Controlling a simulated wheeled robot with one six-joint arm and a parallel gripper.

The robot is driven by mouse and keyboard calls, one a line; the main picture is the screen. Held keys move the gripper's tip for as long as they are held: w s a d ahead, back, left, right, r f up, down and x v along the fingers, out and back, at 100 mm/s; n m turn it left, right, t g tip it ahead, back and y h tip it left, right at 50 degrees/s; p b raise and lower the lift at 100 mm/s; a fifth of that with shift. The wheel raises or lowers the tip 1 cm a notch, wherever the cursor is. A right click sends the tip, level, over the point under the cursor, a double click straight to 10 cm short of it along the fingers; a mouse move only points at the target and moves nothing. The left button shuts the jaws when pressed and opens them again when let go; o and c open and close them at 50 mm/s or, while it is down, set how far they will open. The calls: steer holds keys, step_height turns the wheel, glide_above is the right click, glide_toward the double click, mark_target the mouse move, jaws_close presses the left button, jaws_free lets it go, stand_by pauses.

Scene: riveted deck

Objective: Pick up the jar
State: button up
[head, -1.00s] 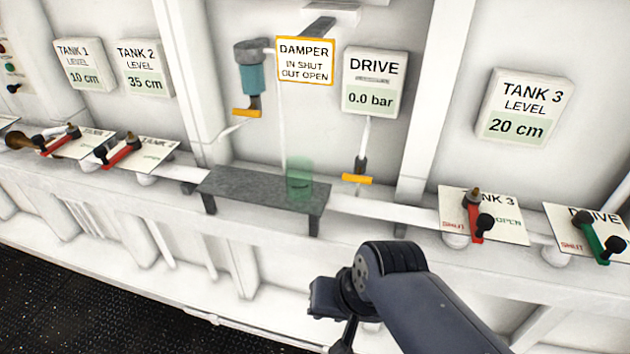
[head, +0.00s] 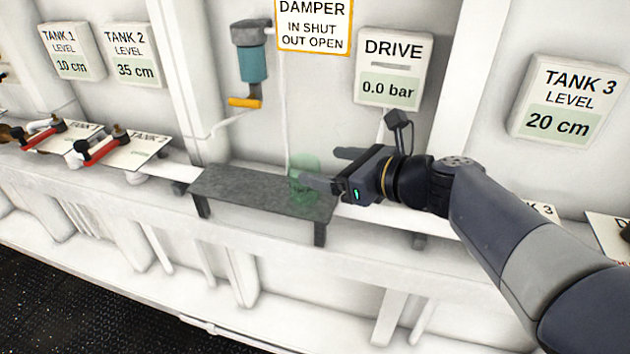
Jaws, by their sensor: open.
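The jar (head: 303,170) is a see-through green cylinder. It stands upright near the right end of a grey metal shelf (head: 235,188). My gripper (head: 328,168) comes from the right with its fingers pointing left at the jar. It is open and empty. The near finger overlaps the jar's lower right side in the picture, and the far finger shows behind and to the right of the jar. I cannot tell whether a finger touches the jar.
The drive gauge (head: 393,68) is on the wall above my gripper. A teal cylinder with an orange handle (head: 245,102) hangs left of the jar. Red-handled valves (head: 100,146) stand farther left. The shelf left of the jar is clear.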

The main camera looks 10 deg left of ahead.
mark_target(293, 162)
steer(key=x, duration=0.8)
steer(key=shift+w+a+f+p, duration=0.1)
steer(key=shift+a+f+p, duration=0.1)
steer(key=shift+f+p, duration=0.1)
steer(key=c, duration=1.1)
